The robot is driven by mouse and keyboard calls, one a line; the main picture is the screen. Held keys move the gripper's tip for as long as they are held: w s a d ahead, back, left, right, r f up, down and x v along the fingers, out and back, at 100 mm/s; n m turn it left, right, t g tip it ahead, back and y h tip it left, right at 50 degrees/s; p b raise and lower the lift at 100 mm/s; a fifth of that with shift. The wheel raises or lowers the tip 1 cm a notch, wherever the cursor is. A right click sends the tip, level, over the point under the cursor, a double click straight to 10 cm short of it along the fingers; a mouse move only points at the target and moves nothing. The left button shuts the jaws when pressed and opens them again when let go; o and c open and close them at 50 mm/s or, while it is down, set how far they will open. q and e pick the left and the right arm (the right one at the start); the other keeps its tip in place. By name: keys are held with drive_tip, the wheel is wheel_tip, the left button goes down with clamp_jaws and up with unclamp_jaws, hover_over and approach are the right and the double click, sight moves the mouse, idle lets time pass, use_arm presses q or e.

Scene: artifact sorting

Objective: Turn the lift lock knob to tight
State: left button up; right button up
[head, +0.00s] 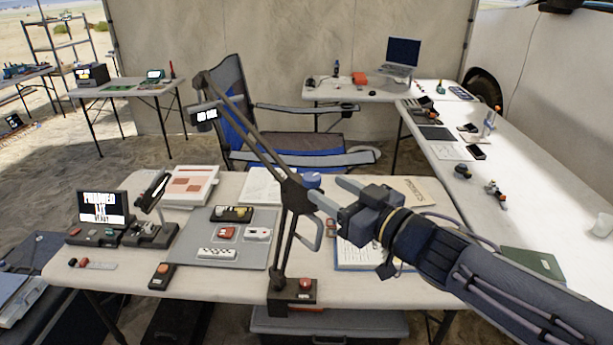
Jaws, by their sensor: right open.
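A jointed black stand arm (284,240) rises from a small base (291,297) at the front edge of the near table. A blue knob (312,180) sits at its middle joint; I take it for the lift lock knob. Any mark for tight or loose is too small to read. My right gripper (326,187) comes in from the right with its two grey fingers apart. Its fingertips are just right of the blue knob, and nothing shows between them. I cannot tell whether a fingertip touches the knob or joint. My left gripper is out of view.
The near table also holds a grey tray (213,253) with small items, a lit display (102,208), a clipboard (358,255) and papers. A folding chair (240,110) stands behind. A long side table (520,185) with small objects runs along the right.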

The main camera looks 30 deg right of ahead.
sight(306, 175)
drive_tip(key=b+x, duration=0.1)
drive_tip(key=x, duration=0.5)
drive_tip(key=shift+w+f+b, duration=0.1)
drive_tip(key=shift+w+b, duration=0.1)
drive_tip(key=shift+b, duration=0.1)
drive_tip(key=shift+w+a, duration=0.1)
drive_tip(key=shift+w, duration=0.5)
